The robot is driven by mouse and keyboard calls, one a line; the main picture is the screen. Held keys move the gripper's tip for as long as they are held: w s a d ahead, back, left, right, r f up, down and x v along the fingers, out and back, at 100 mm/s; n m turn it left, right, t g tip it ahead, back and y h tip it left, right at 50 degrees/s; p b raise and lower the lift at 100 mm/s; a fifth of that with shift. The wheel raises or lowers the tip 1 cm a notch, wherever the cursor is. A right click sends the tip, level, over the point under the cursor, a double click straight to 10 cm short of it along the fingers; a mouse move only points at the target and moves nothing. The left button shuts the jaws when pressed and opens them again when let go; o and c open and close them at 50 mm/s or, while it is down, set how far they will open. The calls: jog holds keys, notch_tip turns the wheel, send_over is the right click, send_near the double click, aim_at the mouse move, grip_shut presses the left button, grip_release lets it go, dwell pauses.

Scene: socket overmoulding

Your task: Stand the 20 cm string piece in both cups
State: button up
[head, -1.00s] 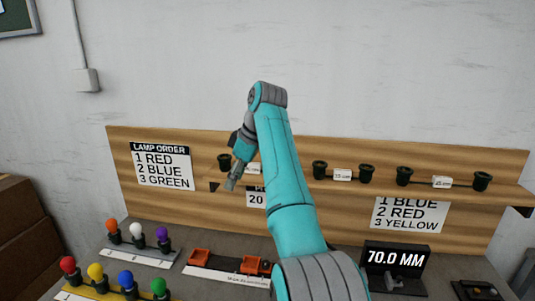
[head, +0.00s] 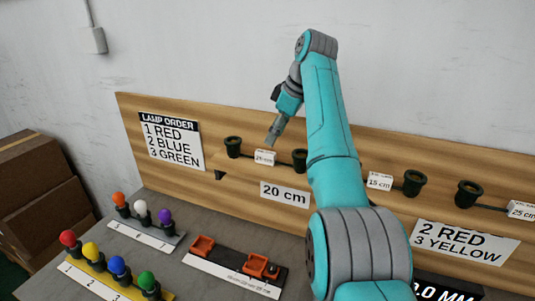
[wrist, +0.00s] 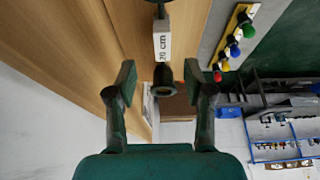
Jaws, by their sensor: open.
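The 20 cm string piece lies along the shelf on the back board: a dark left socket (head: 233,147), a white tag (head: 265,158) and a dark right socket (head: 300,160), partly behind my arm. In the wrist view its tag (wrist: 163,46) reads 20 cm, and one socket (wrist: 165,80) appears between my fingers, touching neither. My gripper (head: 271,142) is open and empty; its fingers (wrist: 163,85) show on both sides of that socket. The two orange cups, left (head: 203,246) and right (head: 256,263), stand on a dark base on the bench; a dark round part shows by the right cup.
A 15 cm piece (head: 380,181) and a 25 cm piece (head: 520,210) sit further right on the shelf. Coloured lamps stand in a white strip (head: 145,232) and a yellow strip (head: 90,280) at left. Cardboard boxes (head: 40,195) are stacked far left.

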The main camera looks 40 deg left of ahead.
aim_at(266, 152)
jog(key=x, duration=0.7)
jog(key=shift+s+f, duration=0.2)
jog(key=shift+c, duration=0.2)
grip_shut()
